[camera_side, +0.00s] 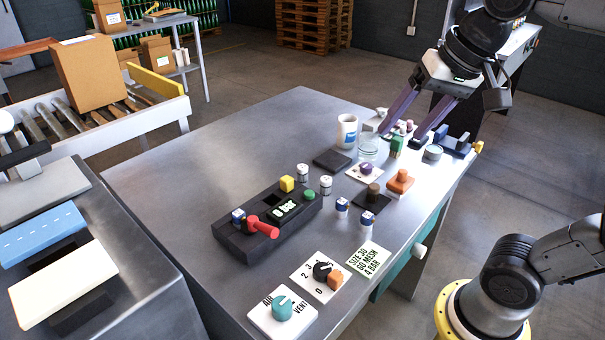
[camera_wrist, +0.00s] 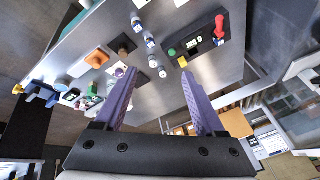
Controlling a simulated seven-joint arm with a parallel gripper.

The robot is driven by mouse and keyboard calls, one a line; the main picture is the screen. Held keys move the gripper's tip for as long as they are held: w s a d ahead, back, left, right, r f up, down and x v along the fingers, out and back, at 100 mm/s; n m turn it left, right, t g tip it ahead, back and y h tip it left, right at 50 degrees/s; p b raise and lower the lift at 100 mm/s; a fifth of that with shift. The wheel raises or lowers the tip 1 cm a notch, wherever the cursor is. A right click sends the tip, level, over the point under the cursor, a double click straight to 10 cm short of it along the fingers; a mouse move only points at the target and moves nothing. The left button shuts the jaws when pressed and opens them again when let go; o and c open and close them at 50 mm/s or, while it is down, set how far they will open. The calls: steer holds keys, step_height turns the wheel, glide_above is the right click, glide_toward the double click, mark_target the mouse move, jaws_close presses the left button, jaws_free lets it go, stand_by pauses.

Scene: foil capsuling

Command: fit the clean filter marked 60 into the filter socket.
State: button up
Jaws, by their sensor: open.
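My gripper (camera_side: 401,138) is open and empty above the far right of the steel table; its purple fingers also show in the wrist view (camera_wrist: 160,75). Two whitish cylinders with dark marks, the near one (camera_side: 326,185) and the far one (camera_side: 302,172), stand beside the black console (camera_side: 262,241). Two blue-and-white cylinders (camera_side: 342,204) (camera_side: 367,217) stand nearer the front. These look like filters, but I cannot read 60 on any. The console has a dark square recess (camera_side: 270,199), perhaps the filter socket. Another blue-and-white piece (camera_side: 238,215) sits on its left end.
The console carries a red handle (camera_side: 262,228), yellow block (camera_side: 287,183) and green button (camera_side: 309,194). A card (camera_side: 368,259) reads "SIZE 30 60 MESH 4 BAR". A mug (camera_side: 347,131), glass dish (camera_side: 369,148) and orange piece (camera_side: 400,181) crowd the right. The table's left part is clear.

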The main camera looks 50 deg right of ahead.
steer(key=w+d+r+m+g, duration=0.1)
steer(key=w+r+m, duration=0.25)
steer(key=w, duration=0.65)
steer(key=m+g, duration=0.4)
steer(key=m, duration=0.1)
glide_above(302, 166)
step_height(302, 166, down, 24)
steer(key=shift+w+r, duration=0.1)
steer(key=shift+r, duration=0.15)
steer(key=shift+s+f, duration=0.2)
steer(key=shift+f, duration=2.8)
jaws_close()
